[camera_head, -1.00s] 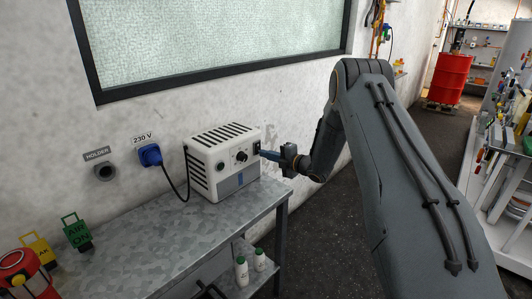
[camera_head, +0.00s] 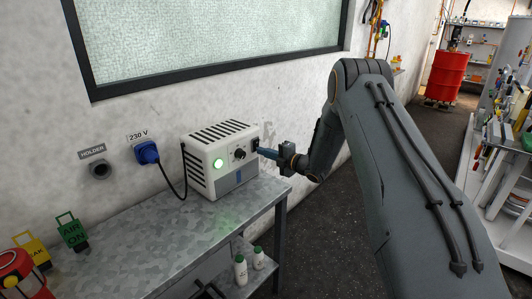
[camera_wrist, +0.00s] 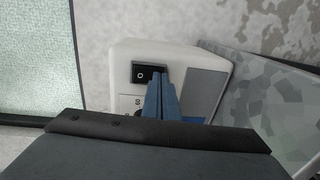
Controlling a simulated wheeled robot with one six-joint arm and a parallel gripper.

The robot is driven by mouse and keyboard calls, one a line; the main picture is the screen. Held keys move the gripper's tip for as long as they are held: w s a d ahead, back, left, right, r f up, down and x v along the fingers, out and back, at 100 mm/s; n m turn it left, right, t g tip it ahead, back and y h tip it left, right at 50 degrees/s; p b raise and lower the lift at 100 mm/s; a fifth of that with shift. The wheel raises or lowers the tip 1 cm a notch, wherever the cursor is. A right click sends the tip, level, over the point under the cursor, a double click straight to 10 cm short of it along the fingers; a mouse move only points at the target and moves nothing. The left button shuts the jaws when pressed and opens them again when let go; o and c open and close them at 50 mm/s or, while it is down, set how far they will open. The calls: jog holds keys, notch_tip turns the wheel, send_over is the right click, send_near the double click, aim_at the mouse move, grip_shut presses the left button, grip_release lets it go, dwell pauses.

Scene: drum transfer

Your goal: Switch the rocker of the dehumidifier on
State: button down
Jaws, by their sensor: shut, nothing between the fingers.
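The dehumidifier (camera_head: 222,160) is a white box with a vented top on the metal bench. The black rocker (camera_wrist: 149,72) shows in the wrist view on the front panel, next to my fingertips. My gripper (camera_head: 262,152) is shut and empty, its blue fingers at the right part of the panel. In the wrist view the finger tips (camera_wrist: 160,76) overlap the rocker's right end; I cannot tell whether they touch it.
A blue plug (camera_head: 147,152) sits in the 230 V wall socket, its black cable running to the dehumidifier. The metal bench (camera_head: 170,225) has clear space in front. White bottles (camera_head: 240,271) are below.

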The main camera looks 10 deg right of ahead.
jog(key=f+b+v, duration=0.3)
jog(key=v, duration=1)
jog(key=shift+s+d, duration=0.2)
jog(key=shift+d, duration=0.1)
jog(key=s+a+r+m+g+h, duration=0.2)
jog(key=s+m+g+h, duration=0.3)
jog(key=s+m, duration=0.7)
jog(key=s+a+r+m+g+h, duration=0.2)
jog(key=s+m+g+h, duration=0.3)
jog(key=s+m, duration=0.8)
jog(key=s+a+g, duration=0.1)
jog(key=s+g, duration=0.1)
jog(key=s, duration=1.1)
jog(key=shift+s+a+r+m, duration=0.2)
jog(key=shift+s+m, duration=0.1)
